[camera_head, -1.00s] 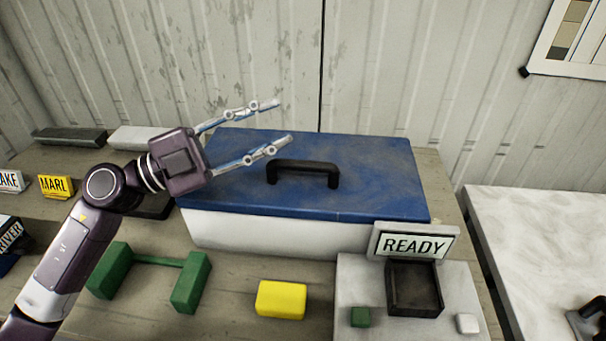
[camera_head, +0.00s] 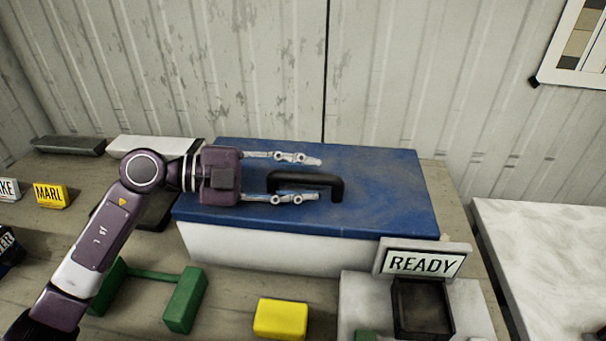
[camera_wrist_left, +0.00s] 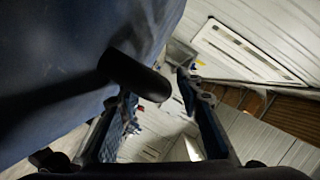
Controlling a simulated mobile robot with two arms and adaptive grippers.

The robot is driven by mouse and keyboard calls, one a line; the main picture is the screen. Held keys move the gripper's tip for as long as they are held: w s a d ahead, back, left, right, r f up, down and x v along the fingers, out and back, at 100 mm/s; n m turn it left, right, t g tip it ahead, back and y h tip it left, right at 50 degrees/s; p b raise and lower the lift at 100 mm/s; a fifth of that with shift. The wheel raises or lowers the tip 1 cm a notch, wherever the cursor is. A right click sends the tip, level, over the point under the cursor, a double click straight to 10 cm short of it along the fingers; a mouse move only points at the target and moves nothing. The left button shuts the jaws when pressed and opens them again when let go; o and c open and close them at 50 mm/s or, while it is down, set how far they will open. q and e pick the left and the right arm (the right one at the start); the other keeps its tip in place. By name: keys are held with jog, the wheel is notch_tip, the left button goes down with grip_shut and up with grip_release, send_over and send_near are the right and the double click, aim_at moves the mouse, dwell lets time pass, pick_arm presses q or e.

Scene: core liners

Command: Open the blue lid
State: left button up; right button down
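The blue lid (camera_head: 385,190) lies flat and closed on a white box (camera_head: 270,247) in the head view. Its black handle (camera_head: 330,181) stands up near the middle of the lid. My left gripper (camera_head: 318,179) is open, its two fingers pointing right on either side of the handle's left part. In the left wrist view the dark handle (camera_wrist_left: 138,76) reaches in between the spread fingers (camera_wrist_left: 155,92), and the lid (camera_wrist_left: 60,60) fills the left side. I cannot tell whether a finger touches the handle. My right gripper is not in view.
In front of the box are a green bracket-like piece (camera_head: 184,300), a yellow block (camera_head: 281,319) and a READY sign (camera_head: 425,262) by a dark tray (camera_head: 422,308). A yellow MARL sign (camera_head: 51,195) stands left. A corrugated wall (camera_head: 250,70) rises behind. A pale table (camera_head: 545,250) is at right.

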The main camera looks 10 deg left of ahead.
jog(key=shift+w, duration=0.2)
pick_arm(q)
grip_shut()
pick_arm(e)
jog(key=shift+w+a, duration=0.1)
